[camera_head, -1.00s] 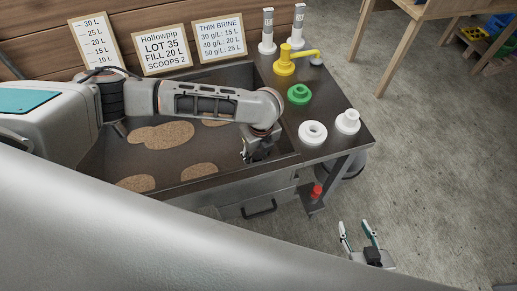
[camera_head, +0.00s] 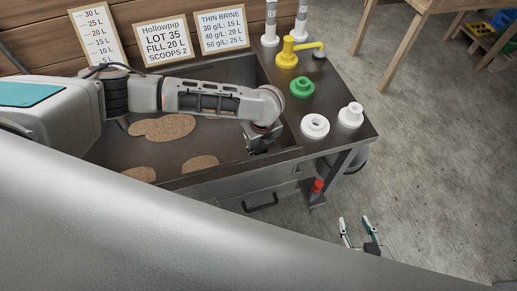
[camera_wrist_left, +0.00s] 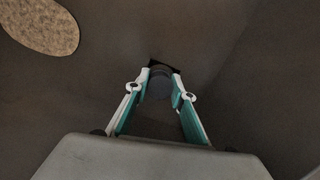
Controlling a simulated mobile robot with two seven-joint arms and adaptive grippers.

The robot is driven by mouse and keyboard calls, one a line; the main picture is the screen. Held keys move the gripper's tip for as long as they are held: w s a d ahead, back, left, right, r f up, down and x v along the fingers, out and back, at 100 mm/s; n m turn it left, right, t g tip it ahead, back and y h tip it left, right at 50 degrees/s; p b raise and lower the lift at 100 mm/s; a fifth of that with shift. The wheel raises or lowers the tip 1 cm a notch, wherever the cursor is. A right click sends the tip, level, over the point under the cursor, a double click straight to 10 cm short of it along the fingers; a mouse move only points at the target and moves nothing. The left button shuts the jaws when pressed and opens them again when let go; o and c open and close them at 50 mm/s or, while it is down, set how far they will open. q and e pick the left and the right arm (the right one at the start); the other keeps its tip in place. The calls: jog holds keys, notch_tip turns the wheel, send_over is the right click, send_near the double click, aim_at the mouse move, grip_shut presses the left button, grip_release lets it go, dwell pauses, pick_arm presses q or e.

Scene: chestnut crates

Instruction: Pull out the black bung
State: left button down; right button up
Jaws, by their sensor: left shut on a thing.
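The black bung (camera_wrist_left: 160,84) is a dark round piece low in the brown basin (camera_head: 228,75), in the left wrist view. My left gripper (camera_wrist_left: 161,88) is shut on it, with one teal-lined finger on each side. In the head view my left gripper (camera_head: 262,140) reaches down inside the basin's front right corner. The bung is hidden there behind the gripper and the basin rim. My right gripper (camera_head: 357,230) is open and empty, over the floor in front of the bench, its base partly cut off by my own body.
Brown flat patches (camera_head: 163,128) lie in the basin. A yellow tap (camera_head: 287,58), a green ring (camera_head: 302,87) and white fittings (camera_head: 314,126) stand on the right ledge. Signs (camera_head: 163,41) lean behind. A red object (camera_head: 317,186) sits below the ledge.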

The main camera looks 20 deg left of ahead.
aim_at(258, 148)
pick_arm(q)
jog(key=shift+r+p, duration=0.65)
jog(key=shift+p, duration=0.35)
dwell(0.5)
jog(key=c, duration=2.7)
grip_release()
jog(key=shift+c, duration=0.2)
grip_shut()
jog(key=shift+r+p, duration=0.5)
jog(key=shift+p, duration=0.15)
notch_tip(258, 148, up, 3)
jog(key=p, duration=0.4)
jog(key=shift+p, duration=0.35)
